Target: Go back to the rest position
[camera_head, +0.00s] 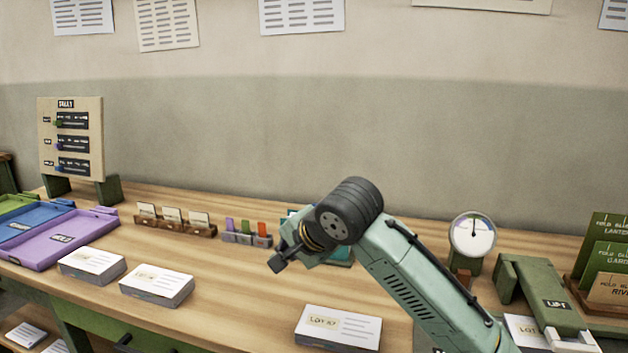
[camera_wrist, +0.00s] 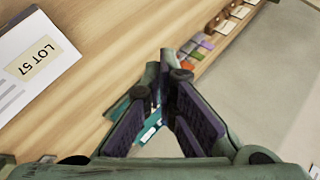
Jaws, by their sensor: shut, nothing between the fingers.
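My gripper (camera_wrist: 166,76) shows in the wrist view with its two dark fingers drawn together towards their tips and nothing held. It is above the wooden table (camera_wrist: 110,50). A teal thing (camera_wrist: 149,133) shows beyond the gap between the fingers, apart from them. In the head view my folded arm is over the middle right of the table; the fingers cannot be made out clearly there. A card stack marked LOT 57 (camera_wrist: 38,66) lies at the left of the wrist view.
Card stacks (camera_head: 157,285) lie along the table's front, with one (camera_head: 338,327) near my arm. Purple tray (camera_head: 60,238) and tally board (camera_head: 70,135) are left. Card holder (camera_head: 175,225) and coloured tabs (camera_head: 247,237) stand behind. A dial (camera_head: 473,236) and green stand (camera_head: 540,290) are right.

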